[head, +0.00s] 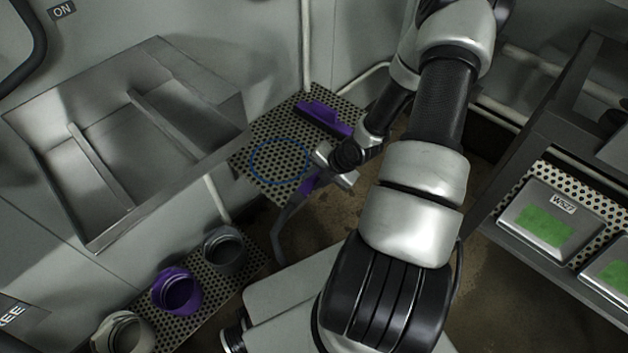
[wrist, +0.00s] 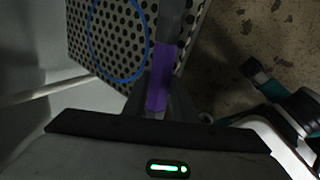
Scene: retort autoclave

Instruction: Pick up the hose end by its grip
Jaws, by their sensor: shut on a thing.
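The hose end has a purple grip (head: 309,184) with a grey hose (head: 284,228) curving down from it in the head view. My gripper (head: 318,174) is shut on this grip, beside the front right edge of a perforated shelf (head: 246,166). In the wrist view the purple grip (wrist: 160,72) sits between the dark fingers of my gripper (wrist: 157,95), and a grey part (wrist: 173,22) of the hose end runs on towards the top edge. The fingers partly hide the grip. A blue ring outline (head: 252,166) is marked on the shelf.
A purple tool (head: 324,116) with a black edge lies at the back of the shelf. A grey sink (head: 75,205) is on the left wall. Grey (head: 223,250) and purple (head: 177,290) containers stand below it. A rack with green-topped trays (head: 545,228) is on the right.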

